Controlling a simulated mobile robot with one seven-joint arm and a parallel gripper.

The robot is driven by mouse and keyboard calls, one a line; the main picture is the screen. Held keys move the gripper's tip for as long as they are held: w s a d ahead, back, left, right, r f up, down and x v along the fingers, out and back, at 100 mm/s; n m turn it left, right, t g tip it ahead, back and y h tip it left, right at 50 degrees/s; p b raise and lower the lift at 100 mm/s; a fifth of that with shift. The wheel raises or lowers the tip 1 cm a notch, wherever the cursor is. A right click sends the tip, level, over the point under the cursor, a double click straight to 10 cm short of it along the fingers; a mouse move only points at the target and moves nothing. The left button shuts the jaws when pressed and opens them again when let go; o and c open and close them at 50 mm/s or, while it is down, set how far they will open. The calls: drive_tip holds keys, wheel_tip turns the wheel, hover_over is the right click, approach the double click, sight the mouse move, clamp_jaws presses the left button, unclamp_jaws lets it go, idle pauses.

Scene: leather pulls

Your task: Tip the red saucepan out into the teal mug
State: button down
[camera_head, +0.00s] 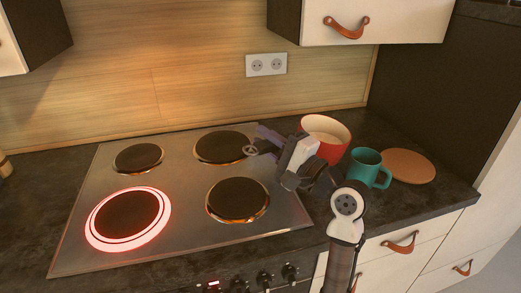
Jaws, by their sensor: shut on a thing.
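The red saucepan (333,150) has a pale inside and stands behind and to the left of the teal mug (366,167). It looks roughly upright; I cannot tell whether it touches the counter or what is in it. My gripper (268,142) is shut on its dark handle, whose ringed end sticks out to the left over the hob. My wrist hides the middle of the handle and part of the pan's left side. The teal mug stands upright on the counter, its handle towards the right. Its inside looks dark.
A round brown board (407,167) lies right of the mug. The hob (172,180) is on the left, its front-left plate (128,215) ringed in glowing red. A wall cabinet (372,22) hangs above the back right. Dark counter (440,190) is clear at the front right.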

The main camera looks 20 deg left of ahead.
drive_tip(key=shift+m+t+y, duration=0.4)
drive_tip(key=shift+t+y, duration=0.1)
drive_tip(key=shift+y, duration=0.2)
drive_tip(key=r, duration=0.1)
drive_tip(key=d+r, duration=0.1)
drive_tip(key=r, duration=0.1)
drive_tip(key=shift+d+r, duration=0.35)
drive_tip(key=shift+d+r+m+t+y+b, duration=0.4)
drive_tip(key=shift+d+r+m+y, duration=0.15)
drive_tip(key=shift+d+r, duration=0.55)
drive_tip(key=shift+f, duration=0.1)
drive_tip(key=shift+d, duration=0.1)
drive_tip(key=shift+d+r+m+t+y+b, duration=0.2)
drive_tip(key=shift+d+r+m+t+y, duration=0.35)
drive_tip(key=shift+d, duration=0.35)
drive_tip(key=shift+d+r+m+t+y+b, duration=0.2)
drive_tip(key=shift+d+r+m+t+y, duration=0.1)
drive_tip(key=shift+d+r+t, duration=0.5)
